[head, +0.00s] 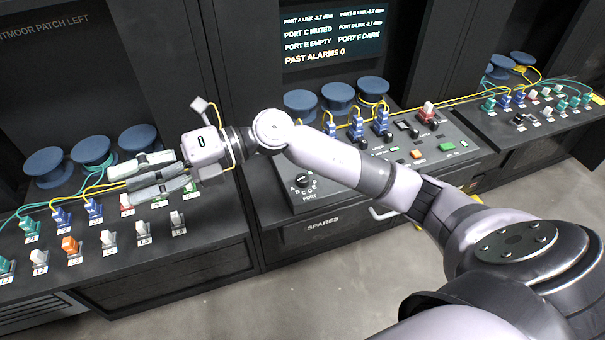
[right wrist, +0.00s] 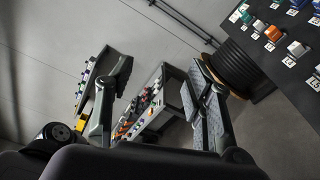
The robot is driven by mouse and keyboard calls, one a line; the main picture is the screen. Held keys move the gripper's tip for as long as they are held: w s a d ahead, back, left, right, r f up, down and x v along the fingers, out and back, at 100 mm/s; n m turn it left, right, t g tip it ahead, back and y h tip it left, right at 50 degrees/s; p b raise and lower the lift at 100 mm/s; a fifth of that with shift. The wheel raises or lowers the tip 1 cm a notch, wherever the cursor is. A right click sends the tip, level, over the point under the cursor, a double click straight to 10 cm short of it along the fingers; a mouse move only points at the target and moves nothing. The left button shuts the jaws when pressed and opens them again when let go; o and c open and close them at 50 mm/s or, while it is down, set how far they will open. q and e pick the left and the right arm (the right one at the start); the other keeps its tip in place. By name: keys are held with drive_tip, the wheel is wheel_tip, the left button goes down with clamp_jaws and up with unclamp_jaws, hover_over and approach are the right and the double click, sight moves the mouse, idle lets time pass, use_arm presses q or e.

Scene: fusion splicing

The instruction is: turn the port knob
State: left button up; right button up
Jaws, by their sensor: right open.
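The port knob (head: 302,181) is a small black dial on the left part of the middle console (head: 335,192), with letters around it and the word PORT below. My right gripper (head: 128,180) is open and empty, over the left patch panel and well to the left of the knob. Its two fingers point left. In the right wrist view the open fingers (right wrist: 160,95) stand apart with nothing between them; I cannot make out the knob there. My right arm crosses in front of part of the middle console. My left gripper is not in view.
The left patch panel (head: 200,232) holds several coloured plugs, including an orange one (head: 70,245), and yellow and teal cables. A screen (head: 333,40) hangs above the middle console. A drawer labelled SPARES (head: 322,224) is below. Blue round caps (head: 300,101) line the back.

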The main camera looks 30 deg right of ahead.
drive_tip(key=w+d+f+n+g+h, duration=0.2)
drive_tip(key=d+f+h, duration=0.4)
drive_tip(key=d, duration=0.1)
drive_tip(key=m+h, duration=0.2)
drive_tip(key=h, duration=0.9)
hover_over(303, 178)
drive_tip(key=shift+g, duration=0.4)
wheel_tip(303, 178, down, 15)
drive_tip(key=p, duration=0.4)
drive_tip(key=shift+f+p, duration=0.2)
drive_tip(key=shift+p, duration=0.1)
drive_tip(key=shift+f, duration=0.75)
drive_tip(key=shift+c, duration=0.4)
clamp_jaws()
